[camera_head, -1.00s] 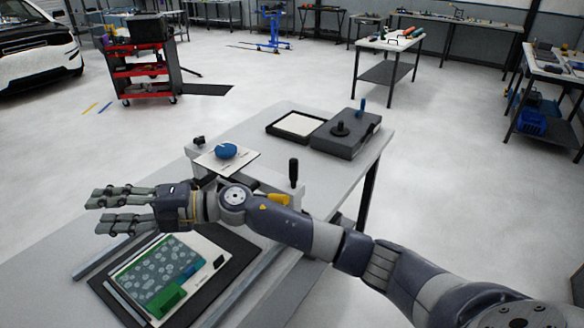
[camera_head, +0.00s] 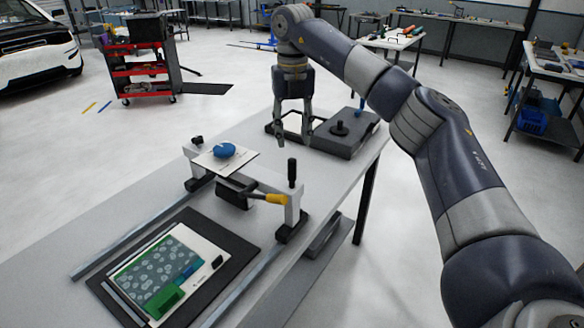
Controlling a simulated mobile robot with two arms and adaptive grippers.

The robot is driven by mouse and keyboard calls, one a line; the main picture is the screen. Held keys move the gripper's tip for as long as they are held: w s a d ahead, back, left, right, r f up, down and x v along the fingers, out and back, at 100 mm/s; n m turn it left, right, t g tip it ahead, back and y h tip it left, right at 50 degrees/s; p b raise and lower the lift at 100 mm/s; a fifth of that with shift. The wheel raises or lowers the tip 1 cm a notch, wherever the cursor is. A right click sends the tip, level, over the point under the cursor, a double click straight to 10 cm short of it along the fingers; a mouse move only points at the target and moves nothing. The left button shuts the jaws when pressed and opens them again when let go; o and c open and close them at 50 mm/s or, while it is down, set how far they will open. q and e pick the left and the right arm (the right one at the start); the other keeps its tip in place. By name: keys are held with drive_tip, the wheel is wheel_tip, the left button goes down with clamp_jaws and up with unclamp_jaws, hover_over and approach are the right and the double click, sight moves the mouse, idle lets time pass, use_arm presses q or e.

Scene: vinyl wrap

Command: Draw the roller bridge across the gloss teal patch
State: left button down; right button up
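The teal patch (camera_head: 158,266) is dotted with pale bubble-like spots. It lies on a white card on a dark mat at the lower left. The roller bridge (camera_head: 246,190) stands behind the mat, apart from the patch, with a black upright knob (camera_head: 292,172) at its right end. A yellow-ended handle (camera_head: 276,199) shows at its front. My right gripper (camera_head: 292,138) points down beyond the bridge, above the far part of the table. Its fingers are apart and I see nothing between them. My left gripper is not in view.
A white plate with a blue pad (camera_head: 224,151) sits on top of the bridge. Metal rails (camera_head: 130,238) flank the mat.

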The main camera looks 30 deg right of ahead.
sight(292, 159)
wheel_tip(292, 159, down, 9)
drive_tip(key=p, duration=0.2)
drive_tip(key=shift+f+p, duration=0.15)
drive_tip(key=shift+p, duration=0.15)
drive_tip(key=shift+a+f, duration=0.1)
drive_tip(key=shift+f, duration=0.6)
clamp_jaws()
